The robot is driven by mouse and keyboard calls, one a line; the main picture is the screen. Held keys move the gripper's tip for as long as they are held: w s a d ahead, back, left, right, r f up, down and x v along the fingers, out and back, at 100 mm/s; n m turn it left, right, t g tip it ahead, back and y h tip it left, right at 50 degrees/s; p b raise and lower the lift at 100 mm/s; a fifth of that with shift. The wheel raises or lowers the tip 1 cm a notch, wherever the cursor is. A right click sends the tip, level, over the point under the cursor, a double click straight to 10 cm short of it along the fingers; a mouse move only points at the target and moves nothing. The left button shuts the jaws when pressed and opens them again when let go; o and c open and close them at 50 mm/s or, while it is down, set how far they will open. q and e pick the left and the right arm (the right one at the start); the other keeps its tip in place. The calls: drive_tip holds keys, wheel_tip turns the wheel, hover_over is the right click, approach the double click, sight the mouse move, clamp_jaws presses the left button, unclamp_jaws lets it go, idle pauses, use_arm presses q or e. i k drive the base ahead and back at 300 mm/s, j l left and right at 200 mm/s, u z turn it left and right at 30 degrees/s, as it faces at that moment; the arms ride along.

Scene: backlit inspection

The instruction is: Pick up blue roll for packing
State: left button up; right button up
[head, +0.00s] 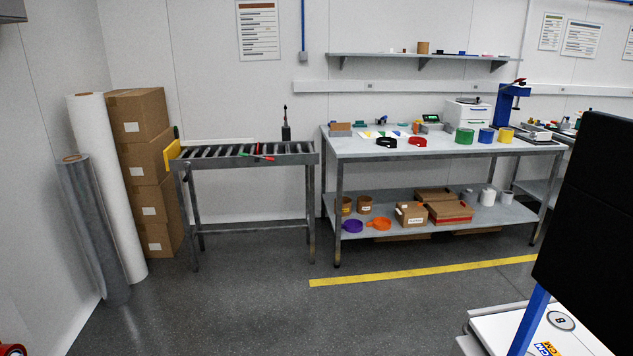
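The blue roll (486,136) stands on the top of the grey metal workbench (350,147), toward its right half. It is between a green roll (464,136) on its left and a yellow roll (506,135) on its right. Small gaps seem to separate the rolls, though I cannot tell exactly at this distance. A black roll (386,142) and a red roll (417,141) lie flatter on the bench further left. Neither of my grippers shows in the head view.
A roller conveyor (245,155) stands left of the bench, beside stacked cartons (140,115) and tall leaning rolls. A large dark panel (590,225) on a blue post blocks the right side. Floor before the bench is clear, with a yellow line (425,271).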

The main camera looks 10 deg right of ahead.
sight(485, 136)
drive_tip(key=i+z, duration=0.1)
drive_tip(key=i, duration=0.7)
drive_tip(key=i+j, duration=0.1)
drive_tip(key=i, duration=0.75)
drive_tip(key=i+j+z, duration=0.15)
drive_tip(key=i, duration=0.65)
drive_tip(key=i+l+z, duration=0.25)
drive_tip(key=i+z, duration=0.6)
drive_tip(key=i+j+z, duration=0.1)
drive_tip(key=i+z, duration=0.3)
drive_tip(key=i, duration=0.2)
drive_tip(key=i+j+z, duration=0.25)
drive_tip(key=i+z, duration=0.15)
drive_tip(key=i, duration=0.1)
